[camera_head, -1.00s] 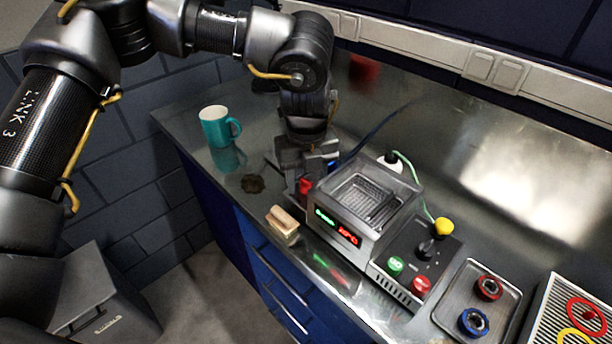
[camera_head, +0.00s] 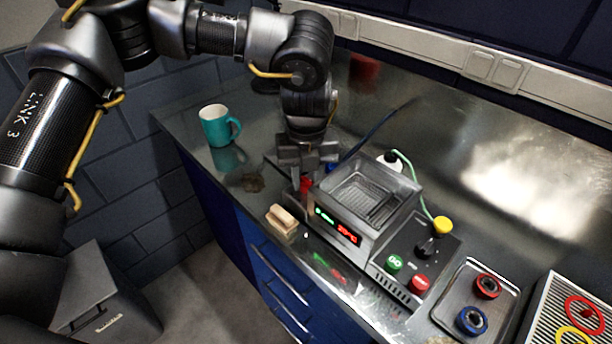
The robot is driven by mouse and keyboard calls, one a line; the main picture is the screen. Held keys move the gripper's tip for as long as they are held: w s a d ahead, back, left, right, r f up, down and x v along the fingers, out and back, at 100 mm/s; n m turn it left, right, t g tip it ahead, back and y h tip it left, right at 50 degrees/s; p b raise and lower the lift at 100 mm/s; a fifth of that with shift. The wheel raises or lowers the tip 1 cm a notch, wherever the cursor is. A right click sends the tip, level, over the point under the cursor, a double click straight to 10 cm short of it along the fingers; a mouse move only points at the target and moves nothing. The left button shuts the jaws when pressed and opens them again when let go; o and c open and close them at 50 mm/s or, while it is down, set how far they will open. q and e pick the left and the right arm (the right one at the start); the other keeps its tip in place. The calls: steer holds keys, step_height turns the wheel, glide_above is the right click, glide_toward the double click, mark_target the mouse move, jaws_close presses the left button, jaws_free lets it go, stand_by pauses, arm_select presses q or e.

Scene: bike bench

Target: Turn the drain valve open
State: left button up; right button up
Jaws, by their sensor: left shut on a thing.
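The drain valve shows as a small red handle (camera_head: 305,184) on the left side of a steel tank unit (camera_head: 340,222) with a lit display. My left gripper (camera_head: 303,178) points down at the tank's left side and is shut on the red handle. Its fingers hide most of the valve, so how far the handle is turned cannot be told. My right gripper is not in view.
A teal mug (camera_head: 217,126) stands at the back left of the steel bench. A wooden-backed brush or block (camera_head: 282,220) lies near the front edge. A control box (camera_head: 418,255) and a tray (camera_head: 455,297) with red and blue ringed parts stand on the right.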

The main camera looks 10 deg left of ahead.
mark_target(307, 179)
arm_select(q)
steer(key=o, duration=1)
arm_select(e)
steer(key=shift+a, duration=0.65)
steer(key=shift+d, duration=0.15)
arm_select(q)
steer(key=shift+r, duration=0.2)
step_height(307, 179, up, 10)
steer(key=b, duration=0.1)
steer(key=shift+r, duration=0.2)
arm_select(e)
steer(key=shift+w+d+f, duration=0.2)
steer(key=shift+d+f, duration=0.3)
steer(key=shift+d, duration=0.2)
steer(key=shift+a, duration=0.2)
